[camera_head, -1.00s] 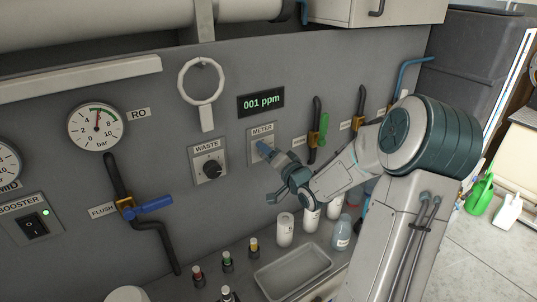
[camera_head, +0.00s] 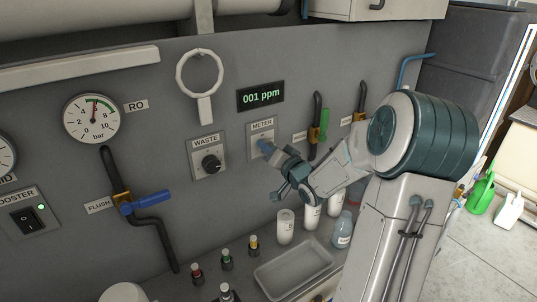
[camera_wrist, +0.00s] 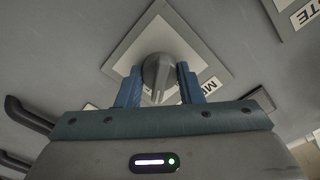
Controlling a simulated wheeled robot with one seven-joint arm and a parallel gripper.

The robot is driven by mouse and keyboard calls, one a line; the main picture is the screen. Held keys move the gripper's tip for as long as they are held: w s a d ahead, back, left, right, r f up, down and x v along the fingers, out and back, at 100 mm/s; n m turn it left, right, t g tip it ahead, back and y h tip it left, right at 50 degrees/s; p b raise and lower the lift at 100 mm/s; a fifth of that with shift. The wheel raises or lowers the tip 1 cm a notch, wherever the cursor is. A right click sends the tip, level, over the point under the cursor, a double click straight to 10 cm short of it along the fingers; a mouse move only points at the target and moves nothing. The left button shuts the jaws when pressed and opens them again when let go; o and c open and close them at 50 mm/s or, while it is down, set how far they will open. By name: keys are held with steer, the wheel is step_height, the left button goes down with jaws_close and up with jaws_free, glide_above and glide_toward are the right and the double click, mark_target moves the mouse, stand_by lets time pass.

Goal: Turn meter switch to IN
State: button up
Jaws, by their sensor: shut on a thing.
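The meter switch is a grey rotary knob (camera_wrist: 157,76) on a light square plate (camera_wrist: 122,61) labelled METER. In the head view the METER plate (camera_head: 262,128) is on the grey panel below the display (camera_head: 261,96), which reads 001 ppm. My gripper (camera_wrist: 158,84) is shut on the knob, one blue finger on each side of it. In the head view my gripper (camera_head: 268,148) covers the knob and the lower part of the plate. The position marks around the knob cannot be read.
The WASTE knob (camera_head: 211,164) is close to the left of the METER plate. A green-handled valve (camera_head: 324,125) is to the right. Bottles (camera_head: 285,226) and a tray (camera_head: 293,269) stand on the counter below my gripper.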

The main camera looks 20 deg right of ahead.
steer(key=n+b, duration=0.1)
steer(key=n, duration=0.1)
steer(key=n+b, duration=0.1)
steer(key=b, duration=0.1)
steer(key=n+b, duration=0.2)
steer(key=shift+f+n, duration=0.3)
steer(key=n+b, duration=0.2)
steer(key=shift+n+b, duration=0.3)
steer(key=shift+b, duration=0.1)
steer(key=shift+r+n+b, duration=0.2)
steer(key=shift+n+b, duration=1.2)
steer(key=shift+n, duration=0.1)
steer(key=o, duration=1)
steer(key=shift+c, duration=0.2)
steer(key=shift+s+r, duration=0.1)
steer(key=s+d, duration=0.2)
steer(key=s, duration=1.1)
steer(key=shift+s+d, duration=0.2)
steer(key=shift+d, duration=0.1)
